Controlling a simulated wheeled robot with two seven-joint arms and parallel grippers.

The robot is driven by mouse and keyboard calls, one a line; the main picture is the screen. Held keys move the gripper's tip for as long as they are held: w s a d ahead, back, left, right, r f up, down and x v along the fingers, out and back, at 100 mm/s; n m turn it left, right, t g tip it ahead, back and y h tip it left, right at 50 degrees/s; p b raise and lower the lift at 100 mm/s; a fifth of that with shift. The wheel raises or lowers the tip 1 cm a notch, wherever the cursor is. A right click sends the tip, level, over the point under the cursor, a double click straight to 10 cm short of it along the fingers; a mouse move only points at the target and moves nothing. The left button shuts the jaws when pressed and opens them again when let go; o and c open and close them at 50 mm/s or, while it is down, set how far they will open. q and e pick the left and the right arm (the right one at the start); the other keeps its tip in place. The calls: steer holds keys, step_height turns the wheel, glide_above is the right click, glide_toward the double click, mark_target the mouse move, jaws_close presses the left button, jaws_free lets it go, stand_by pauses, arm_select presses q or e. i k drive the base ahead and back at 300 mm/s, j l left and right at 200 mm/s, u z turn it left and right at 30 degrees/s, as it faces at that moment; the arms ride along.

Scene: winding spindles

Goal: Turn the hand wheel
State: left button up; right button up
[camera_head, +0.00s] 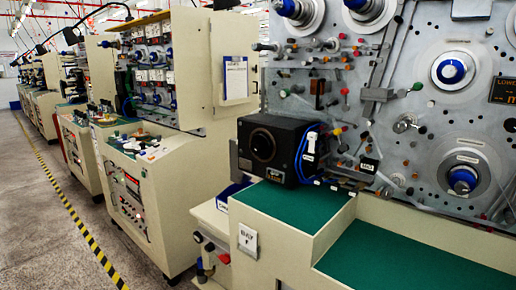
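A grey winding machine panel (430,110) fills the right side of the view. It carries several round spindles with blue hubs, one at the upper right (452,71) and one at the lower right (463,179). A small silver round fitting (405,124) sits between them on the panel. I cannot tell for certain which of these round parts is the hand wheel. Neither of my grippers shows in the view, so nothing is seen touching the panel.
A black box (272,146) with a round opening and blue cables stands on a green-topped ledge (300,203). A lower green surface (400,262) lies in front of the panel. More cream machines (160,185) line the left. The floor aisle beside the yellow-black tape (82,232) looks clear.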

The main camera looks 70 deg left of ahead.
mark_target(260, 145)
steer(key=u, duration=2.2)
